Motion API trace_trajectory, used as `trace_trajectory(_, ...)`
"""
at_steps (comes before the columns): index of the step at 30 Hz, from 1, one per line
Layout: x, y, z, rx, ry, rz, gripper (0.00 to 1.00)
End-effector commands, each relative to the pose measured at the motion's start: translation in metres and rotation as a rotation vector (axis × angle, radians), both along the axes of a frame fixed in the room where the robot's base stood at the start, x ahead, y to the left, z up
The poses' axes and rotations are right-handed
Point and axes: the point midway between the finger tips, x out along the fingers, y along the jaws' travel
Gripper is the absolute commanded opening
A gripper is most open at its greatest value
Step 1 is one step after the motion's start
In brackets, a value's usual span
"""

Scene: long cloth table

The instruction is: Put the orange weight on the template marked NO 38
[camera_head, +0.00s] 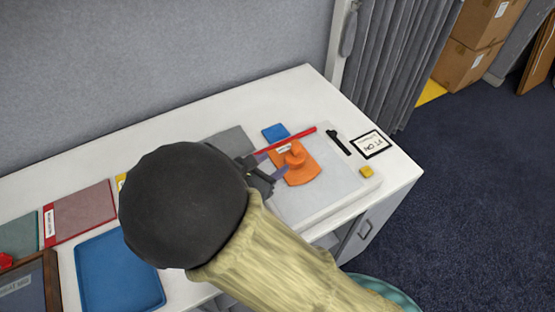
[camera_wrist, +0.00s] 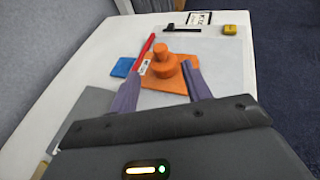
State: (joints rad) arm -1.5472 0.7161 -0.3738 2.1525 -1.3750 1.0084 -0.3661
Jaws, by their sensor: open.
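The orange weight (camera_head: 295,158), a stepped round piece with a knob on top, stands upright on a flat orange plate (camera_head: 300,176). In the wrist view the weight (camera_wrist: 162,66) appears just past my fingertips, with the orange plate (camera_wrist: 182,84) under it. A small white label (camera_wrist: 144,67) lies at the plate's left; its print is too small to read. My gripper (camera_head: 270,164) is open at the near side of the weight. In the wrist view its purple-grey fingers (camera_wrist: 163,76) lie to either side of the weight; I cannot tell whether they touch it.
A pale board (camera_head: 330,190) lies under the plate. Around it are a red bar (camera_head: 300,137), blue block (camera_head: 275,132), black tool (camera_head: 338,142), yellow block (camera_head: 366,171) and framed number card (camera_head: 371,144). A blue tray (camera_head: 115,270) lies left.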

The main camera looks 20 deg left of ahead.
Motion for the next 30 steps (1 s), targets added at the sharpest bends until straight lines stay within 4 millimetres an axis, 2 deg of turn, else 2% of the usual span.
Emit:
trace_trajectory(24,0.001,-0.001,0.0,0.002,0.001,-0.004,0.48)
trace_trajectory(28,0.007,-0.018,-0.001,0.037,0.028,-0.07,0.48)
trace_trajectory(30,0.013,-0.038,-0.003,0.082,0.059,-0.152,0.48)
